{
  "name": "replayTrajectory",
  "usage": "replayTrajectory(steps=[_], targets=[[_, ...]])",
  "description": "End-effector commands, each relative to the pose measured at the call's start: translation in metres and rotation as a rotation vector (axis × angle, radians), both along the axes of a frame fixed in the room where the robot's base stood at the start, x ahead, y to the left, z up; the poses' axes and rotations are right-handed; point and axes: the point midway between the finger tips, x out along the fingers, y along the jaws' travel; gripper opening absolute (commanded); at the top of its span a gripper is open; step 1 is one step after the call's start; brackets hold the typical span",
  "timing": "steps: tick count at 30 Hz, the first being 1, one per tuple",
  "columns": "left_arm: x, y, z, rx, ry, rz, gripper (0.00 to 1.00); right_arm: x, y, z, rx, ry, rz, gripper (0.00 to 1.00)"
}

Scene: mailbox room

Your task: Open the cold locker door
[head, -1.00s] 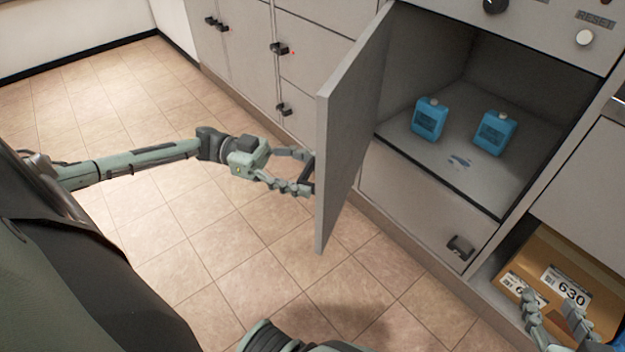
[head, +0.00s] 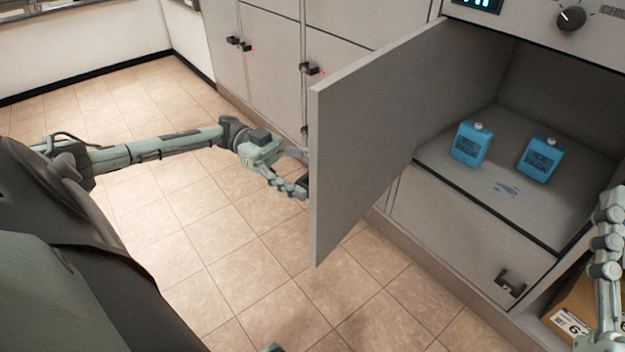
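The grey cold locker door (head: 375,140) stands wide open, its inner face towards me. Inside the cold locker (head: 480,190) are two blue ice packs, one on the left (head: 469,147) and one on the right (head: 540,160). My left gripper (head: 298,178) is at the outer side of the door, by its free edge. The door edge hides the fingertips and handle, so I cannot tell whether it is shut on the handle. My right gripper (head: 608,255) is partly in view at the right edge, above a cardboard box, and its opening is unclear.
The cardboard box (head: 580,305) with a label sits in a compartment at the lower right. More closed lockers (head: 265,70) stand behind the door. The tiled floor (head: 230,240) is clear.

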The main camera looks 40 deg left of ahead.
Motion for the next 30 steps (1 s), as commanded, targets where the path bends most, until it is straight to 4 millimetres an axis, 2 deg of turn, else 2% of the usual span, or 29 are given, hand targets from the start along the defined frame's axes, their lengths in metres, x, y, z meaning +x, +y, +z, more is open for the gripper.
replayTrajectory(steps=[18, 19, 24, 30], targets=[[-0.0007, 0.0017, -0.0003, 0.000, 0.000, -0.011, 0.09, -0.0015, -0.0016, 0.0035, 0.009, -0.028, -0.003, 0.40], [-0.0007, 0.0017, -0.0003, 0.000, 0.001, -0.011, 0.65, -0.0014, -0.0016, 0.0034, 0.009, -0.028, -0.003, 0.40], [-0.0006, 0.0018, -0.0003, 0.000, 0.000, -0.011, 0.83, -0.0014, -0.0016, 0.0033, 0.009, -0.028, -0.003, 0.40], [-0.0004, 0.0018, -0.0002, 0.000, 0.000, -0.010, 0.83, -0.0013, -0.0016, 0.0032, 0.009, -0.028, -0.003, 0.40]])
